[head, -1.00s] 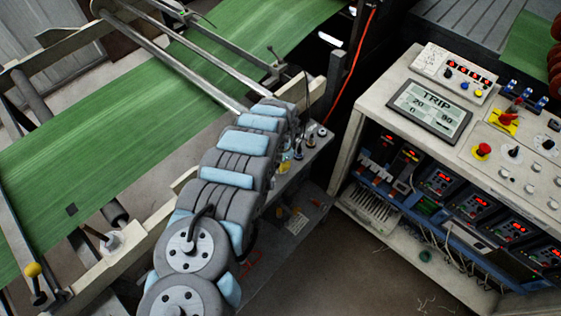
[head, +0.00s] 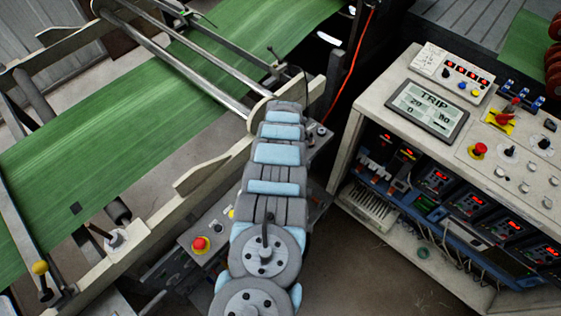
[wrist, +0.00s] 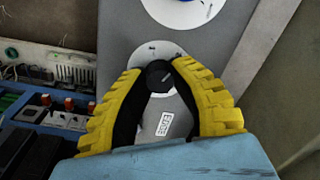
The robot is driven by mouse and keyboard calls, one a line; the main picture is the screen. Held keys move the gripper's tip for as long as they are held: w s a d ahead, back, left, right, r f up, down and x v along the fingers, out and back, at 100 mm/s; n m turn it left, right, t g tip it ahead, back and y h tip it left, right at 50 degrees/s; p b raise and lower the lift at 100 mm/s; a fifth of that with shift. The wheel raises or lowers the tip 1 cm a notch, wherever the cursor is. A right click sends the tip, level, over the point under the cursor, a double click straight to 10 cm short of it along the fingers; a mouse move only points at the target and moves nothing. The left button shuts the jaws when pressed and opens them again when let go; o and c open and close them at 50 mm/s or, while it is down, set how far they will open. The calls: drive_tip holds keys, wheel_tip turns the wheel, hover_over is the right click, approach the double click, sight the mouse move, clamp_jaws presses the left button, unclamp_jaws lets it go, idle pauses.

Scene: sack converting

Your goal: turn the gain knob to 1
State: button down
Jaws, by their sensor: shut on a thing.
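In the wrist view, a small round black knob (wrist: 159,75) sits on a white dial plate (wrist: 143,52) on a grey panel. A pale pointer line on the knob slants towards the upper right. My gripper (wrist: 158,68), with yellow ribbed fingers, is shut on the knob from both sides. The fingers hide part of the dial plate and most marks on it. In the head view my arm hides the gripper and the knob.
Another knob with blue on it (wrist: 182,2) is cut off at the wrist view's top edge. In the head view, a grey panel with a red button (head: 200,244) lies left of my arm. A control cabinet with a TRIP display (head: 428,107) stands right; green web (head: 110,140) runs left.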

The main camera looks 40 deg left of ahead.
drive_tip(key=shift+f+n+b, duration=0.2)
drive_tip(key=shift+n+b, duration=0.15)
drive_tip(key=shift+n, duration=0.55)
drive_tip(key=n+b, duration=0.2)
drive_tip(key=n, duration=0.2)
drive_tip(key=shift+w+n+b, duration=0.1)
drive_tip(key=shift+n+b, duration=0.2)
drive_tip(key=n+b, duration=0.3)
drive_tip(key=n, duration=0.1)
drive_tip(key=shift+n+h, duration=0.3)
drive_tip(key=shift+n, duration=0.1)
drive_tip(key=shift+r, duration=0.1)
drive_tip(key=c, duration=0.8)
unclamp_jaws()
drive_tip(key=shift+r, duration=0.2)
